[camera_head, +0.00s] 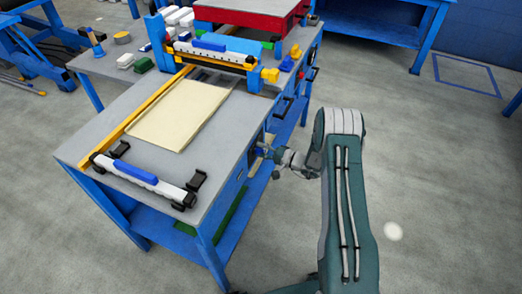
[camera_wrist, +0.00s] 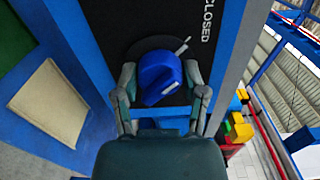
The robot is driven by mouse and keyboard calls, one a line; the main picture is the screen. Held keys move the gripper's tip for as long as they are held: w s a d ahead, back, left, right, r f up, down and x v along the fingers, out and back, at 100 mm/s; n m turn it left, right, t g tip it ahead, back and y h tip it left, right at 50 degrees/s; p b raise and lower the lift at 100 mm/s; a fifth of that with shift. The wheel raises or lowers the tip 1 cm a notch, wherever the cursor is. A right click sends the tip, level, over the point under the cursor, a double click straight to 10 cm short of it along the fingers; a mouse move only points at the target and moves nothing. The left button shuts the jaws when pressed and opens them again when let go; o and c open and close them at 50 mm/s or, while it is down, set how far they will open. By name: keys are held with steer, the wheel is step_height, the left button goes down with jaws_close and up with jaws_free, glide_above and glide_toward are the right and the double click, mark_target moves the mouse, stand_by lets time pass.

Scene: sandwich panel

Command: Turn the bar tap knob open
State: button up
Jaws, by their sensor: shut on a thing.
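The bar tap knob (camera_wrist: 158,77) is blue and round with a raised grip. It sits on a dark panel in the wrist view, with a white pointer mark at its upper right, beside the word "CLOSED" (camera_wrist: 208,20). My gripper (camera_wrist: 160,92) has one finger on each side of the knob and is shut on it. In the head view my gripper (camera_head: 265,152) reaches the right side of the blue workbench (camera_head: 232,165). The knob is hidden there behind the gripper and the bench edge.
A cream panel (camera_head: 180,112) lies on the bench top between a near clamp bar (camera_head: 143,178) and a far blue gantry (camera_head: 210,55). Black handles (camera_head: 283,105) stick out along the bench's right side. The floor to the right is clear.

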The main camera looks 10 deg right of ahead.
steer(key=m, duration=0.4)
steer(key=shift+f+m, duration=0.2)
steer(key=shift+m, duration=0.2)
steer(key=m, duration=0.8)
steer(key=shift+m, duration=2.3)
steer(key=o, duration=1.1)
steer(key=shift+o, duration=0.2)
steer(key=shift+d+r, duration=0.1)
